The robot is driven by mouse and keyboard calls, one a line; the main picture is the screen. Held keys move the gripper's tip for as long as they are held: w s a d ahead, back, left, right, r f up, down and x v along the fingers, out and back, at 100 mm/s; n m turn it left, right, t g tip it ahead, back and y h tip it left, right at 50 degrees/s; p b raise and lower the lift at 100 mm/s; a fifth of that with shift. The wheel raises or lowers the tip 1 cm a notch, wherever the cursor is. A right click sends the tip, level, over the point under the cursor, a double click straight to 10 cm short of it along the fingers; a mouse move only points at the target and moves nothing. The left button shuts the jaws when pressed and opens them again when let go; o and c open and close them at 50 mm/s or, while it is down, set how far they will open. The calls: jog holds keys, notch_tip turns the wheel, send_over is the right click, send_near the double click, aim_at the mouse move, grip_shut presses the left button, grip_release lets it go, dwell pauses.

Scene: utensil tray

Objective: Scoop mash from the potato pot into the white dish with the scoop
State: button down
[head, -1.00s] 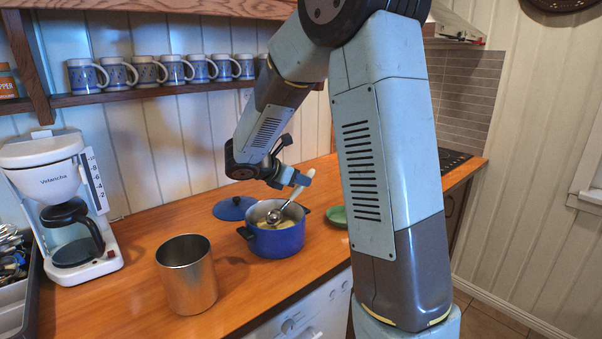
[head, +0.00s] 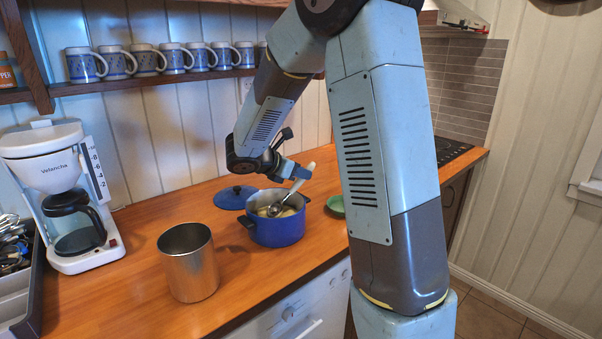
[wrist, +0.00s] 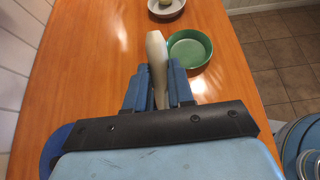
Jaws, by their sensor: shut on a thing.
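The blue potato pot (head: 276,231) stands open on the wooden counter, with pale yellow mash (head: 291,211) inside. My gripper (head: 297,173) is above the pot, shut on the pale handle of the scoop (head: 303,178). The scoop's metal head is tilted down inside the pot's rim, at the mash; how deep it sits I cannot tell. In the wrist view the scoop's handle (wrist: 157,62) stands between my blue fingers (wrist: 157,88). The white dish (wrist: 180,10) is at the top edge of the wrist view, with a small brownish thing in it. My arm hides it in the head view.
A green bowl (head: 336,206) sits right of the pot, between it and the white dish. The blue lid (head: 234,197) lies behind the pot. A metal canister (head: 188,265) stands front left, with a coffee maker (head: 62,200) farther left. Mugs line the shelf above.

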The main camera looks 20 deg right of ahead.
jog(key=shift+f, duration=0.7)
dwell(0.7)
jog(key=shift+r, duration=4.8)
jog(key=shift+d+f, duration=0.1)
